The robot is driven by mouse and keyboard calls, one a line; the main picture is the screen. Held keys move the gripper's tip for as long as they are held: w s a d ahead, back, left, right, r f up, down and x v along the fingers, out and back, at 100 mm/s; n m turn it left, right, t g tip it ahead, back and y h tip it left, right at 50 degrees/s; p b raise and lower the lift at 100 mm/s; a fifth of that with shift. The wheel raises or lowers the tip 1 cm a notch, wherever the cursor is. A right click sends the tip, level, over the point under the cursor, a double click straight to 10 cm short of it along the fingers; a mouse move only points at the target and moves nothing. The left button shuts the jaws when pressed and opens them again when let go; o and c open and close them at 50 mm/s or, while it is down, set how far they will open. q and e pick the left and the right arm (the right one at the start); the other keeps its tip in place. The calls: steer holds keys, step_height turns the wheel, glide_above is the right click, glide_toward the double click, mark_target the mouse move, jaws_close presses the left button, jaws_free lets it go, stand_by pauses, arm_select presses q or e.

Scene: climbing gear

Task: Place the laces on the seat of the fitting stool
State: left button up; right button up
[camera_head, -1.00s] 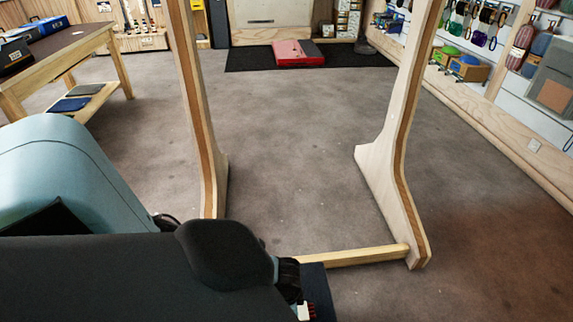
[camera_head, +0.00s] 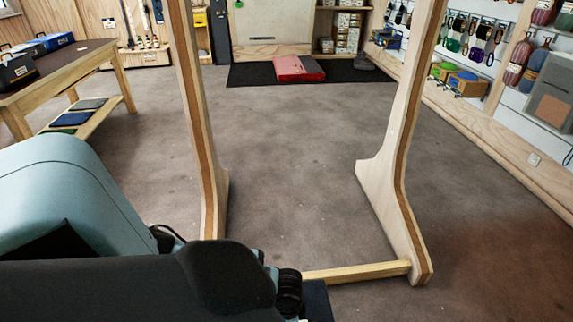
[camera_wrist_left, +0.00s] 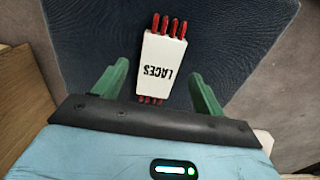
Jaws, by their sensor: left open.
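The laces (camera_wrist_left: 162,62), a white pack lettered LACES with red ends sticking out, appear in the left wrist view. They lie on or just above a dark blue flat surface (camera_wrist_left: 85,38), which looks like a padded seat. My left gripper (camera_wrist_left: 157,75) is open, with one green finger on each side of the pack and a gap on both sides. In the head view my left arm hides the gripper, and the laces do not show. A dark blue edge (camera_head: 319,301) shows beside my wrist there. My right gripper is in neither view.
A wooden frame with two uprights (camera_head: 378,185) and a low crossbar (camera_head: 358,272) stands just ahead. A table (camera_head: 62,68) is at the left, gear shelves (camera_head: 490,70) at the right. A red pad (camera_head: 298,69) lies on a black mat (camera_head: 250,74). Open carpet lies between.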

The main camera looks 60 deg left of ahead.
arm_select(q)
step_height(320, 180, up, 9)
steer(key=p, duration=0.2)
stand_by(0.3)
steer(key=s+d+f+t+h, duration=0.25)
steer(key=s+d, duration=0.25)
steer(key=d, duration=0.3)
steer(key=s+d+f+t+h, duration=0.1)
steer(key=s+d+f+h, duration=0.15)
steer(key=s+d, duration=0.4)
steer(key=s+r+n+t+y, duration=0.2)
steer(key=s+n+t+y, duration=0.1)
steer(key=s, duration=0.9)
steer(key=shift+a+n, duration=0.4)
steer(key=shift+r, duration=0.2)
